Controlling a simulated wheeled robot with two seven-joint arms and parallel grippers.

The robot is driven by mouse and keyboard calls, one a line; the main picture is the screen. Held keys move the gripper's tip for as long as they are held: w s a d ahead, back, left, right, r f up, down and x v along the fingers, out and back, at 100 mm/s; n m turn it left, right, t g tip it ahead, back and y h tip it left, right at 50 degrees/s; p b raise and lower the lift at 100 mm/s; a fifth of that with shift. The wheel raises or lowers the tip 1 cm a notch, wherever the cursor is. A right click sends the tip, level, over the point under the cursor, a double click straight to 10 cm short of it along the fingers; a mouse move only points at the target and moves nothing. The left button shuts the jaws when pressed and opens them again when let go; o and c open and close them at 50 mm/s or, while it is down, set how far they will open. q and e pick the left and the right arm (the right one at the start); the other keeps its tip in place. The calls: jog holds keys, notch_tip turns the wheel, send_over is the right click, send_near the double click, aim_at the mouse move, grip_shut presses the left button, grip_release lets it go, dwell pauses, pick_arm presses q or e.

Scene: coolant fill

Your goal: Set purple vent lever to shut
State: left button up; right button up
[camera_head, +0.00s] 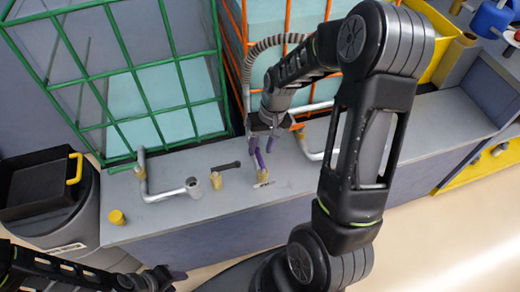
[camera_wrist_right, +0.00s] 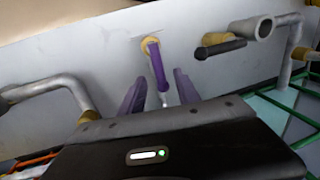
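The purple vent lever (camera_head: 258,160) sits on a yellow valve body (camera_head: 263,175) on the grey bench, right of a black lever. In the right wrist view the purple lever (camera_wrist_right: 158,66) points from its yellow pivot (camera_wrist_right: 150,43) toward my gripper. My right gripper (camera_head: 262,140) is over the lever's free end. In the wrist view its two purple-grey fingers (camera_wrist_right: 160,82) are apart, with the lever's end showing between them; no contact is visible. My left gripper (camera_head: 168,278) is low at the bottom left, away from the bench; its finger gap is unclear.
A black lever (camera_head: 226,166) and grey pipe (camera_head: 165,195) lie left of the purple lever. Green-framed (camera_head: 165,90) and orange-framed tanks stand behind. A ribbed hose (camera_head: 255,60) hangs near my right wrist. A yellow cap (camera_head: 117,217) sits at the bench's left end.

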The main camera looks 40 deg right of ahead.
jog(key=shift+w+a+f, duration=0.1)
jog(key=shift+a+f, duration=0.1)
jog(key=shift+f, duration=0.7)
jog(key=shift+c, duration=0.5)
grip_shut()
